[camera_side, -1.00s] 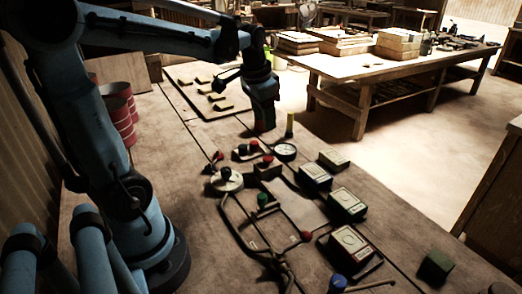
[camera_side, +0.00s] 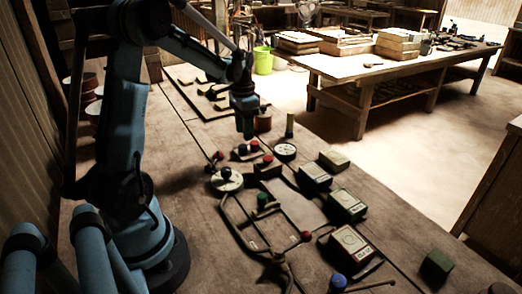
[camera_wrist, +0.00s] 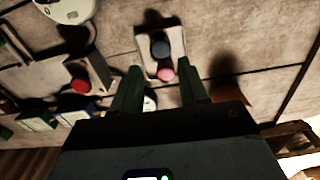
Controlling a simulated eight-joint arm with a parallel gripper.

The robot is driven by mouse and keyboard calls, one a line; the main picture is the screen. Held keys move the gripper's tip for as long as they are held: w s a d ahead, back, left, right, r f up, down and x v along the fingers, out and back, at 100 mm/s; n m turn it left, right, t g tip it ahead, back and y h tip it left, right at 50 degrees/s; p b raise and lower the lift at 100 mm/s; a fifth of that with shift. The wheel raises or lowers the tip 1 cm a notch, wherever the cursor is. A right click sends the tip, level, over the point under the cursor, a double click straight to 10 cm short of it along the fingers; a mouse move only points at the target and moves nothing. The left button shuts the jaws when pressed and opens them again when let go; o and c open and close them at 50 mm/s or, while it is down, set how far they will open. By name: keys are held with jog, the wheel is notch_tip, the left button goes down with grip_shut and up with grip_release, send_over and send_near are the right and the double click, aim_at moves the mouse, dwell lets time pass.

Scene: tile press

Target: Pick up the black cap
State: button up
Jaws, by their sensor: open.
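A small black cap (camera_side: 242,149) sits beside a red cap (camera_side: 254,144) on a small wooden block in the side view. In the wrist view the dark cap (camera_wrist: 160,48) is on a pale block, with the red cap (camera_wrist: 166,74) nearer my fingers. Another black knob (camera_side: 226,173) tops a round pale disc in the side view. My gripper (camera_side: 246,130) points down, above and just behind the block. In the wrist view my gripper (camera_wrist: 160,88) has its fingers spread with the red cap showing between them; the dark cap lies just beyond the tips. Nothing is held.
A brown cylinder (camera_side: 263,121) stands close to the right of my gripper. A round dial (camera_side: 285,152) and an upright yellowish post (camera_side: 289,125) are further right. Several boxed meters (camera_side: 314,178) line the right side. A bent tube (camera_side: 236,222) lies in front.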

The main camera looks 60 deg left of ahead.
aim_at(243, 146)
jog(key=shift+s+a+f, duration=0.1)
jog(key=shift+s+f, duration=0.1)
jog(key=shift+f, duration=1.3)
jog(key=shift+s+a+f, duration=0.1)
jog(key=shift+s+f, duration=0.05)
jog(key=shift+f, duration=1.35)
jog(key=shift+c, duration=0.2)
jog(key=c, duration=0.7)
jog(key=shift+c, duration=0.2)
jog(key=shift+r, duration=0.15)
